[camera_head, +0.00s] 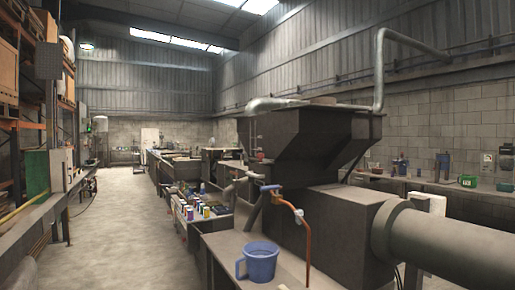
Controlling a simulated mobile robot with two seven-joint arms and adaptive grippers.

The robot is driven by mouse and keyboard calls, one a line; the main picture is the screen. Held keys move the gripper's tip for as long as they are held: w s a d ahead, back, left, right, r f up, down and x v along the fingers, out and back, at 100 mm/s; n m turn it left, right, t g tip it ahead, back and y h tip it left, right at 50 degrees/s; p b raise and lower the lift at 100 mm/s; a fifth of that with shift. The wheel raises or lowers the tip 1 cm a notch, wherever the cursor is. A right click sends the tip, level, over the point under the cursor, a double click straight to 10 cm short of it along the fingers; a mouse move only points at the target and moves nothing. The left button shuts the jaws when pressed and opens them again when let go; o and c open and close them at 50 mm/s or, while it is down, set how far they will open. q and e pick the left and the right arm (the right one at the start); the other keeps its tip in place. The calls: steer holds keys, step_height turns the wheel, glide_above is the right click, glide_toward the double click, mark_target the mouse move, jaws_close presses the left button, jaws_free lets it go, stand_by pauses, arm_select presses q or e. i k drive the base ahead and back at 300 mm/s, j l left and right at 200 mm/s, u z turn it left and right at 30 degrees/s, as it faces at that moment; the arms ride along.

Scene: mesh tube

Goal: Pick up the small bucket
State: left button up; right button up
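A small blue bucket (261,263), shaped like a mug with a handle on its left side, stands upright on a grey bench (225,245) at the lower middle of the head view. Its open top faces up. Neither of my grippers shows in this view, and nothing touches the bucket.
A copper pipe with a blue-handled tap (270,188) rises just behind and right of the bucket. A large dark machine with a hopper (300,135) and a thick grey pipe (455,245) fill the right. Several small cans (190,212) stand behind. The aisle floor (120,235) on the left is clear.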

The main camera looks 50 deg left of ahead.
mark_target(260, 258)
steer(key=u, duration=1.4)
